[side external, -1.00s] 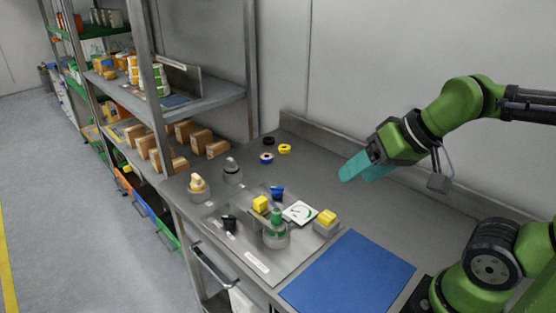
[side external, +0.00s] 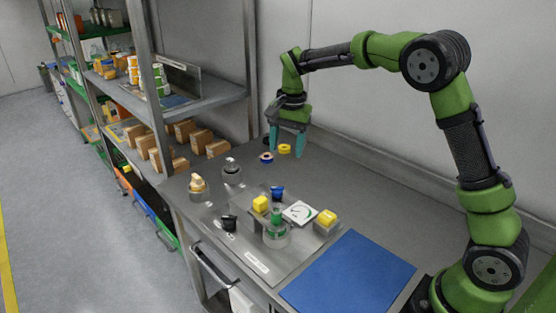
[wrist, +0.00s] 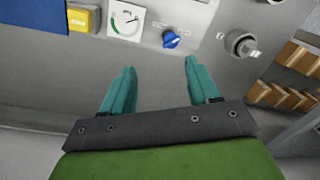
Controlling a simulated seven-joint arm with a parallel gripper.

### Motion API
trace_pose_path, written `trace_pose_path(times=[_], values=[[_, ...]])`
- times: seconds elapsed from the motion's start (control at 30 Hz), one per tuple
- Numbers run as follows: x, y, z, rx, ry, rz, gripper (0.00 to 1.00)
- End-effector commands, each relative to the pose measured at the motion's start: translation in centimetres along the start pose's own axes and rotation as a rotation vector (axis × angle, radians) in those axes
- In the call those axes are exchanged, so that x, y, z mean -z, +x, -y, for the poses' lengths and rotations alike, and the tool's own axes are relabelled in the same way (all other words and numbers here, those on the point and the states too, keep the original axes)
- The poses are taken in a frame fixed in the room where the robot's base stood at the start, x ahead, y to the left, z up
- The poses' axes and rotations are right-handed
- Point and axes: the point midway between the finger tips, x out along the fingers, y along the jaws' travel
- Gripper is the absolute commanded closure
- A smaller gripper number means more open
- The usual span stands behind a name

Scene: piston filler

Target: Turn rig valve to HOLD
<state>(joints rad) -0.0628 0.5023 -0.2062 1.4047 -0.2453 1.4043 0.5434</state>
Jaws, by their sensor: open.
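The rig (side external: 252,262) is a grey metal plate near the front of the bench. A blue valve knob (side external: 277,192) stands at its back, left of a white dial gauge (side external: 300,213). In the wrist view the blue knob (wrist: 171,39) shows near the top centre with small labels around it, too small to read. My gripper (side external: 287,147) has teal fingers pointing down over the back of the bench, behind the rig. In the wrist view my gripper (wrist: 158,80) is open and empty, with its fingers apart and clear of the knob.
Yellow blocks (side external: 327,217), a green-topped part (side external: 276,218) and a black knob (side external: 229,222) are on the rig. Fittings (side external: 198,186) stand to its left. Yellow (side external: 284,149) and red-blue rings (side external: 266,158) lie near my gripper. A blue mat (side external: 350,272) lies front right.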

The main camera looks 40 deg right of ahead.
Motion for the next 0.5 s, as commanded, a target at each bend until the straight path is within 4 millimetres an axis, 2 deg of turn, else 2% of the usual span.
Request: trace_pose_path(times=[0.03, 0.1, 0.17, 0.23, 0.3, 0.5], values=[[1.0, 1.1, 1.2, -0.033, 0.074, -0.007, 0.4], [1.9, 1.6, 2.2, -0.061, 0.178, -0.018, 0.4], [2.4, 1.4, 3.0, -0.069, 0.26, -0.028, 0.4], [2.6, 0.2, 3.6, -0.061, 0.347, -0.036, 0.4], [2.4, -0.6, 3.6, -0.065, 0.418, -0.031, 0.4], [2.2, 0.9, 3.2, -0.077, 0.462, -0.021, 0.4]])
